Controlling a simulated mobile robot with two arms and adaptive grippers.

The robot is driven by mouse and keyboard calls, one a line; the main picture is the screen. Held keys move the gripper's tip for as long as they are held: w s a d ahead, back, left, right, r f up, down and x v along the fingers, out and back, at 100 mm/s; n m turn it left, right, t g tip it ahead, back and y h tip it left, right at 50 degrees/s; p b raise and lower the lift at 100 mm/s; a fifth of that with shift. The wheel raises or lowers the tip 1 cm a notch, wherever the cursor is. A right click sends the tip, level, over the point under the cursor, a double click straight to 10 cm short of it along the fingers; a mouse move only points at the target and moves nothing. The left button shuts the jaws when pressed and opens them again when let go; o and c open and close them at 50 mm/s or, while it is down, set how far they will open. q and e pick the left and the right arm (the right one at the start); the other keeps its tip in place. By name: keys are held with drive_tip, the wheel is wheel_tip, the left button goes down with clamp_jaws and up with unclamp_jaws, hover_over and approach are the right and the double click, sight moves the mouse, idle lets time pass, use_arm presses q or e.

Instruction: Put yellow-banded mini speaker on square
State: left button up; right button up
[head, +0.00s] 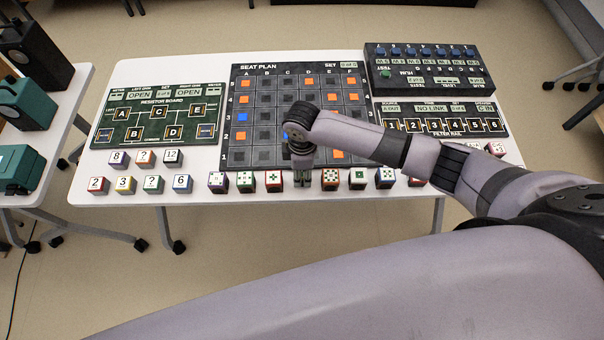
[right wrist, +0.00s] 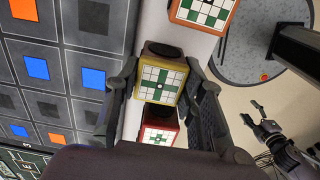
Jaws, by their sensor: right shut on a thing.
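The yellow-banded mini speaker (right wrist: 160,82), a small cube with a white face and a green cross pattern, sits between the fingers of my right gripper (right wrist: 165,100) in the right wrist view. The right gripper is shut on it. In the head view the right gripper (head: 303,177) points down at the table's front edge and hides most of the speaker. The seat plan board (head: 300,68) has a grid of dark, orange and blue squares just behind it. My left gripper (right wrist: 258,120) shows small at the right wrist view's lower right, fingers apart and empty.
A red speaker (head: 273,181) and an orange one (head: 330,179) flank the gripper closely in a row of similar cubes. Numbered cubes (head: 125,184) stand at the left. A resistor board (head: 160,112) and a filter rail (head: 445,121) flank the seat plan.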

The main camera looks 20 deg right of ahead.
drive_tip(key=shift+c, duration=1.2)
drive_tip(key=shift+r, duration=0.1)
